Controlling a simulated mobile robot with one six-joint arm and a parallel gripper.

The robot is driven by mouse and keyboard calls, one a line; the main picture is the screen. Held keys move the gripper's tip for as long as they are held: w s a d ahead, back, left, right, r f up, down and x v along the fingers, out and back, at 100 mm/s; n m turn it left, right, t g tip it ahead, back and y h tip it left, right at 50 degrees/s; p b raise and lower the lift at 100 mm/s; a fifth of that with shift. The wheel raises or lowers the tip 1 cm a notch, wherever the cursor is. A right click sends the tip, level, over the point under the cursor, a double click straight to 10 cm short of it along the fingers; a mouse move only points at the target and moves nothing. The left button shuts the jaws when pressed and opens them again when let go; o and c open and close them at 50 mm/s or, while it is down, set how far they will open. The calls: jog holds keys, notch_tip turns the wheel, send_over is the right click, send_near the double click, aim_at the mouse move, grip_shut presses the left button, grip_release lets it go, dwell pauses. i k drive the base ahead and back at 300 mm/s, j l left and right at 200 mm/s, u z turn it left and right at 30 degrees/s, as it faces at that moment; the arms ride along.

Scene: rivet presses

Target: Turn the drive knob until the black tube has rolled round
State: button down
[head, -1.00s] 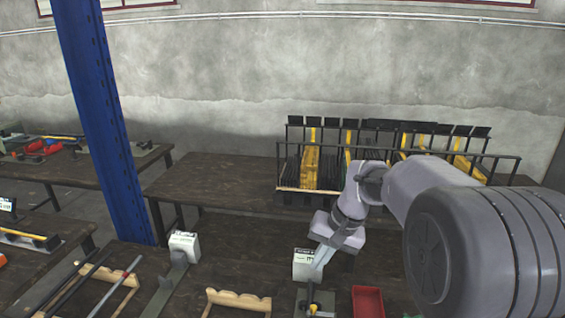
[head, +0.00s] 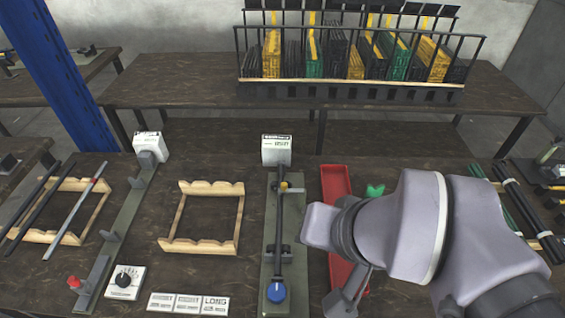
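A black tube (head: 279,225) lies lengthwise along a grey-green fixture (head: 268,250) on the near bench. A blue knob (head: 277,292) sits at the fixture's near end, in line with the tube. A small yellow part (head: 284,187) shows at the tube's far end. A white box with a printed label (head: 276,152) stands at the far end of the fixture. My gripper (head: 340,302) is low at the bottom edge, to the right of the blue knob and apart from it. Its fingers are partly cut off and too unclear to tell open from shut.
A red tray (head: 336,185) lies right of the fixture, partly behind my arm, with a green piece (head: 375,190) beside it. Left are an empty wooden rack (head: 180,215), a dial box (head: 124,282), a second fixture (head: 125,220) and a tube rack (head: 100,208). Labelled plates (head: 188,303) lie in front.

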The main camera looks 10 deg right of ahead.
aim_at(277, 292)
jog(key=u, duration=0.65)
jog(key=z, duration=0.45)
jog(key=u, duration=0.45)
jog(key=k+l+u, duration=0.15)
jog(key=k, duration=0.35)
